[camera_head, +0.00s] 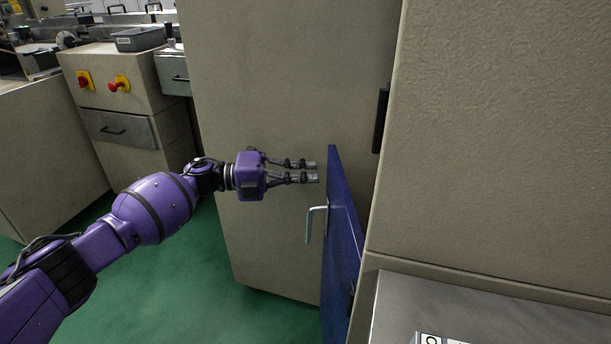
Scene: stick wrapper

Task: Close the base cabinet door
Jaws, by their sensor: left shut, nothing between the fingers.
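The base cabinet door (342,240) is a blue panel standing open, seen nearly edge-on at the lower middle right. Its metal handle (310,224) sticks out on the left face. My left gripper (317,171) is shut and empty. In the picture its fingertips are just left of the door's upper edge and above the handle; I cannot tell whether they touch the door. The cabinet opening behind the door is hidden. My right gripper is not in view.
A large beige machine housing (270,80) stands behind my gripper, and another beige panel (500,130) fills the right. A grey metal surface (480,310) lies at the lower right. A cabinet with red knobs (119,84) stands at left. Green floor (190,290) is clear below my arm.

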